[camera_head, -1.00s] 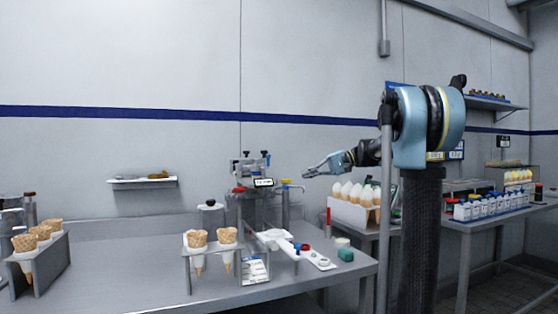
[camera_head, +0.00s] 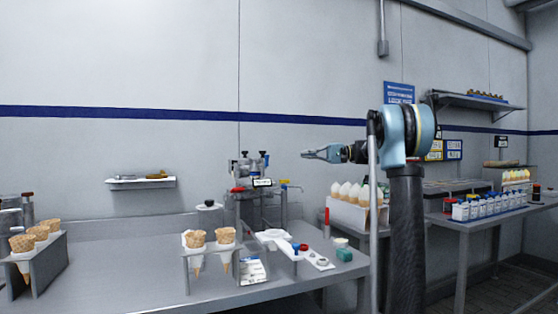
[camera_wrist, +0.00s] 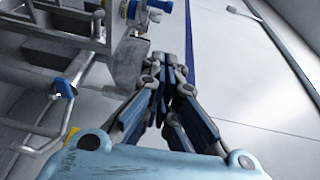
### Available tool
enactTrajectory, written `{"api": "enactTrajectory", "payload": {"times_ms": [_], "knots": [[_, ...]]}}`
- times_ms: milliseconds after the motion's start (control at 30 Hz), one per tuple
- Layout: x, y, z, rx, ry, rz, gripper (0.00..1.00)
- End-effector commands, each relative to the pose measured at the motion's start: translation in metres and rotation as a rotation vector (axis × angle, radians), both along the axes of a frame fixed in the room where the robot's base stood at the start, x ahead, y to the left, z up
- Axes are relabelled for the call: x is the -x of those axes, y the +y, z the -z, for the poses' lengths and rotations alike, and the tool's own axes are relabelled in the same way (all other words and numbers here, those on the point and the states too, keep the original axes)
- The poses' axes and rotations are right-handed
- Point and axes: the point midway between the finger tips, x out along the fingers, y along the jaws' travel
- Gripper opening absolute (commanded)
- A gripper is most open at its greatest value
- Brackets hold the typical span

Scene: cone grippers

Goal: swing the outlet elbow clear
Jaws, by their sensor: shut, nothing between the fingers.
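The metal dispensing rig (camera_head: 262,192) stands on the left bench, with small knobs on top and a little display. A yellow-ended piece (camera_head: 288,185) sticks out at its right side; I cannot tell whether it is the outlet elbow. In the wrist view, bent metal tubing (camera_wrist: 45,143) and a blue knob (camera_wrist: 64,88) show at the left, apart from my fingers. My gripper (camera_head: 308,154) is in the air above and right of the rig, pointing left. Its fingers are shut and empty; it also shows in the wrist view (camera_wrist: 170,72).
Cones stand in holders (camera_head: 210,252) left of the rig. A white plate with small coloured parts (camera_head: 318,262) lies at the bench's right. A rack of white-topped cones (camera_head: 350,213) stands below my arm. A wall shelf (camera_head: 142,183) is behind.

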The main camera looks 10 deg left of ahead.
Motion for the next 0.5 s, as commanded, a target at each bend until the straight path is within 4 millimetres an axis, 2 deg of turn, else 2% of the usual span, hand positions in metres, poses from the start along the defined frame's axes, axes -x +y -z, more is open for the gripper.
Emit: {"api": "enactTrajectory", "payload": {"times_ms": [233,500], "knots": [[0.004,0.018,0.001,0.000,0.000,-0.002,0.00],[0.013,0.064,0.002,0.000,0.000,-0.003,0.00]]}}
